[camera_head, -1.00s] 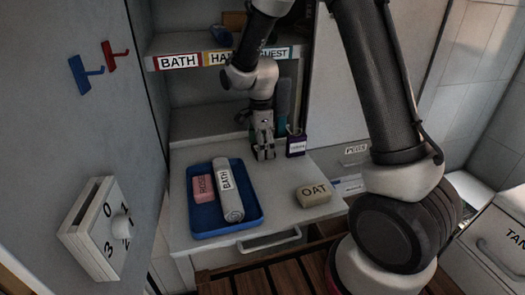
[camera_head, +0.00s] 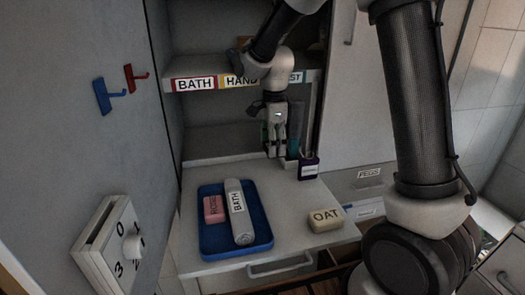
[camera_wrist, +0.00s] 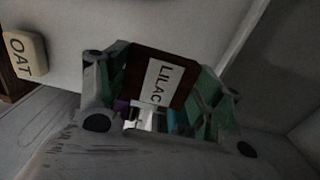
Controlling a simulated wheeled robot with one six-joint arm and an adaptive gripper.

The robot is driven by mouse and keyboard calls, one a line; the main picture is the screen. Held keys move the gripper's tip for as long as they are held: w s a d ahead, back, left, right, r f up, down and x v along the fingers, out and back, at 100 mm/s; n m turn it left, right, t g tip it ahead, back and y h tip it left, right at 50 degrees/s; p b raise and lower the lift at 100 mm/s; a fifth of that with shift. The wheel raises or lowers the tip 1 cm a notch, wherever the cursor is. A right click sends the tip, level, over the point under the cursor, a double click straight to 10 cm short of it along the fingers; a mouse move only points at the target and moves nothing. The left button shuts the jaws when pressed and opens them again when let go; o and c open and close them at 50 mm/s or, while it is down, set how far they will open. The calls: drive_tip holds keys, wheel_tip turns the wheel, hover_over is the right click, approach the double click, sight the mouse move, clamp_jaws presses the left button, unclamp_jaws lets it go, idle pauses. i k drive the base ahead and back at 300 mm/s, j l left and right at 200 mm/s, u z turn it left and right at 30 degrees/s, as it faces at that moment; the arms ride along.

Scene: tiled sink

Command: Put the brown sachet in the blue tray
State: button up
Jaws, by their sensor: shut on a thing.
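The brown sachet (camera_wrist: 160,78), with a white LILAC label, sits between the fingers of my gripper (camera_wrist: 160,100) in the wrist view. In the head view my gripper (camera_head: 276,148) points down above the back of the counter, below the shelf. The sachet cannot be made out there. The blue tray (camera_head: 259,243) lies on the counter to the front left of my gripper.
An OAT soap bar (camera_head: 325,220) stands right of the tray. A purple container (camera_head: 309,168) stands close right of my gripper. The labelled shelf edge (camera_head: 193,84) is behind. The counter between tray and OAT bar is clear.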

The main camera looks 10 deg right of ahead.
sight(217, 247)
drive_tip(key=k+j, duration=0.3)
drive_tip(key=k, duration=0.15)
drive_tip(key=k+j, duration=0.3)
drive_tip(key=k, duration=0.15)
drive_tip(key=k+j, duration=0.25)
drive_tip(key=k, duration=0.2)
